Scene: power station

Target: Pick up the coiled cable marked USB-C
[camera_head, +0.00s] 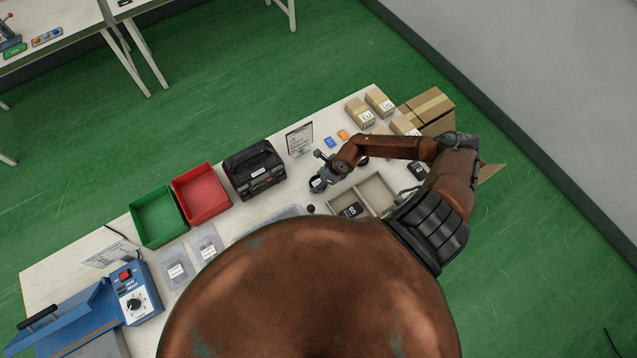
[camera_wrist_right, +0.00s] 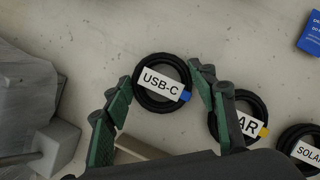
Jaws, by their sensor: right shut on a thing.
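The coiled cable marked USB-C (camera_wrist_right: 150,101) is a black ring with a white label and a blue end. In the right wrist view it lies between the two green-padded fingers of my right gripper (camera_wrist_right: 161,76). The gripper is shut on it, low over the pale table top. In the head view my right gripper (camera_head: 323,170) is at the cable (camera_head: 316,185), which shows small and dark. Whether the cable is clear of the table cannot be told. My left gripper is not in view.
To the right in the wrist view are a coil partly hidden by a finger, its label ending "AR" (camera_wrist_right: 248,124), and a coil marked "SOLAR" (camera_wrist_right: 308,152). A beige divided tray (camera_head: 376,191), black case (camera_head: 254,170), red bin (camera_head: 201,193) and green bin (camera_head: 158,216) share the table.

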